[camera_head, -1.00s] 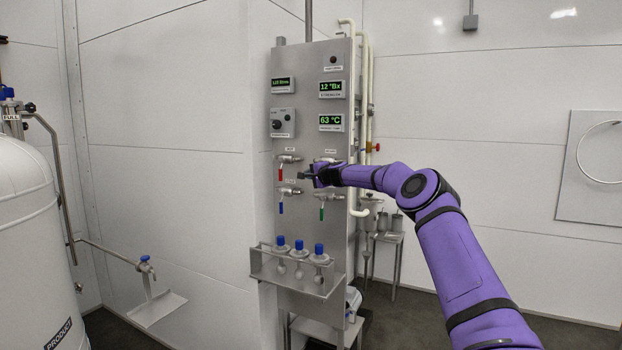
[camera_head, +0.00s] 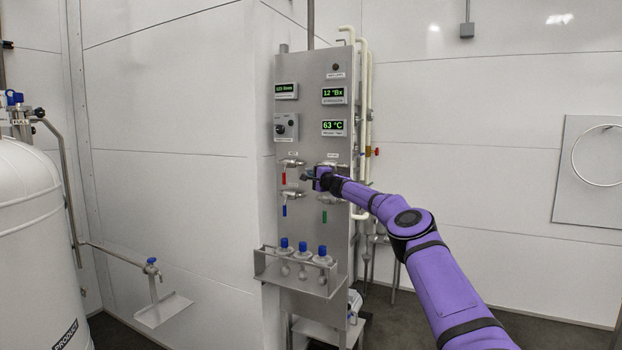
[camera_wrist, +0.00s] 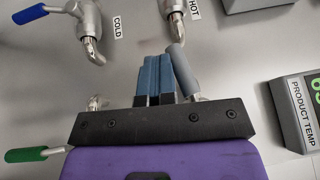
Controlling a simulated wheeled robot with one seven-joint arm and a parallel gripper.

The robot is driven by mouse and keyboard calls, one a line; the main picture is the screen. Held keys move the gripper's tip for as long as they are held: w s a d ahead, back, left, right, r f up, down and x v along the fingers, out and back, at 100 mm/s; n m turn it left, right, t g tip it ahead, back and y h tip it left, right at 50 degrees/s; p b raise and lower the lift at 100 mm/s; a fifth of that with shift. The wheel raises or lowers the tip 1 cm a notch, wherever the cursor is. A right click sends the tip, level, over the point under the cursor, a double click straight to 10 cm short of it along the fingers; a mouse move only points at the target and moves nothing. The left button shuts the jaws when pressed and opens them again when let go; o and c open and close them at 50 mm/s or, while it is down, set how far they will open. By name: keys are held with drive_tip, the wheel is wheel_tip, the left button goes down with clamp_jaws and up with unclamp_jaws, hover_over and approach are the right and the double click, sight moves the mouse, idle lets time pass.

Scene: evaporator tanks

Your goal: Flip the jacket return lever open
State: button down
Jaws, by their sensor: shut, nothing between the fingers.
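The valve panel (camera_head: 308,205) carries four levers: red (camera_head: 284,178), blue (camera_head: 285,210), green (camera_head: 324,216) and grey. No readable label tells which one is the jacket return. My gripper (camera_head: 308,177) is in front of the panel's right-hand valves. In the wrist view its fingers (camera_wrist: 160,62) are shut and empty. The grey lever (camera_wrist: 182,68) lies just right of them, slanted; whether they touch I cannot tell. The grey lever's base is partly hidden by my gripper body. The green lever (camera_wrist: 38,154) shows at lower left in the wrist view.
The blue lever (camera_wrist: 38,14) by the COLD label and a HOT valve (camera_wrist: 173,12) lie beyond the fingers. The product temp display (camera_wrist: 300,105) juts out at right. A bottle rack (camera_head: 300,272) sticks out below the levers. A white tank (camera_head: 35,250) stands far left.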

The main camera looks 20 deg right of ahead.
drive_tip(key=shift+w+a+r, duration=0.15)
drive_tip(key=shift+a+r, duration=0.05)
drive_tip(key=shift+r, duration=0.15)
idle(0.6)
